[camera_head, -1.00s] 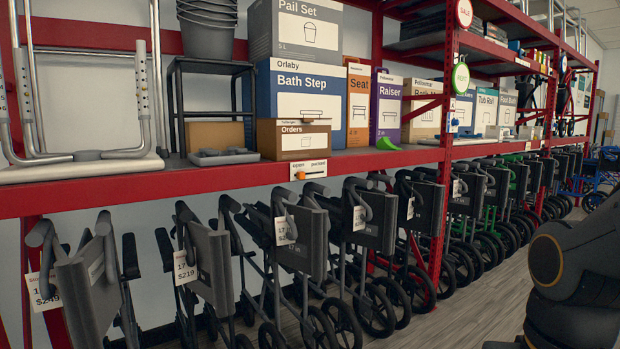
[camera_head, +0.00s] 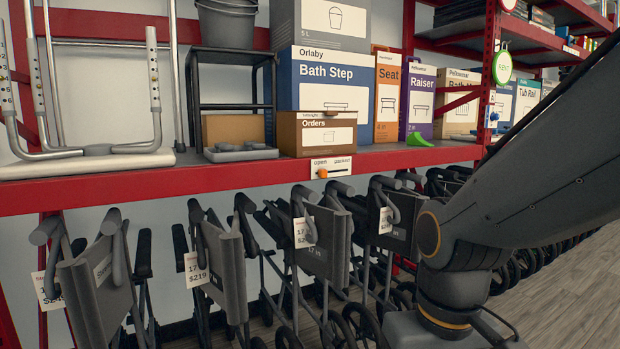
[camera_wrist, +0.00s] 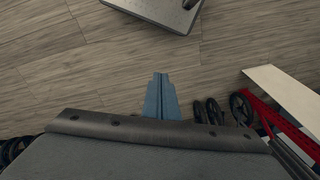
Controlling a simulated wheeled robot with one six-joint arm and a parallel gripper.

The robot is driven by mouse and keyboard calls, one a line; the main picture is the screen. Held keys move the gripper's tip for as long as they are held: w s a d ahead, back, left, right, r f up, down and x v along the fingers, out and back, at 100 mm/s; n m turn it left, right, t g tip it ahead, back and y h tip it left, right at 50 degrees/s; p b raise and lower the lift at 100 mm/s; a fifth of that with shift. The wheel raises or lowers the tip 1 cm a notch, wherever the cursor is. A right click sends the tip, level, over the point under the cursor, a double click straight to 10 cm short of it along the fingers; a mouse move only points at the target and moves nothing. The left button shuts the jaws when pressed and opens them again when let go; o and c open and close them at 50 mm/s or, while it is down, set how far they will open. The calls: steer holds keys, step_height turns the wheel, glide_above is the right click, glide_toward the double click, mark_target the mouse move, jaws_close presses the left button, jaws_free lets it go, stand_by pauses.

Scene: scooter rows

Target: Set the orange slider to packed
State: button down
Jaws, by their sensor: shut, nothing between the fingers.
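The orange slider (camera_head: 323,173) sits on a small white label plate (camera_head: 344,163) fixed to the front edge of the red shelf. The plate reads "open" on the left and "packed" on the right; the orange knob is at the left part, under "open". My gripper (camera_wrist: 161,95) shows in the wrist view as two blue-grey fingers closed together, empty, above the wood floor. In the head view my arm reaches in from the right, and the gripper itself is not seen there. The slider is not seen in the wrist view.
The red shelf (camera_head: 230,176) holds an Orders box (camera_head: 318,149), a Bath Step box (camera_head: 350,75) and a green wedge (camera_head: 430,140). Folded grey scooters or walkers (camera_head: 222,262) with price tags stand in a row below it. Wood floor (camera_wrist: 60,60) is open in the wrist view.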

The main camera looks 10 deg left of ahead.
steer(key=w+a+r+n+t+y+p, duration=0.2)
steer(key=w+a+r+n+t+p, duration=0.3)
steer(key=w, duration=1)
steer(key=w+a+r+n+t+y+p, duration=0.1)
steer(key=w+a+r+n+t+p, duration=0.4)
steer(key=w, duration=1)
steer(key=w+a+r+n+t+y+p, duration=0.2)
steer(key=w+a+r+n+t+p, duration=0.3)
steer(key=w, duration=1)
step_height(320, 180, up, 3)
steer(key=a+n+t, duration=0.2)
steer(key=n, duration=0.2)
steer(key=shift+w+a+y, duration=0.3)
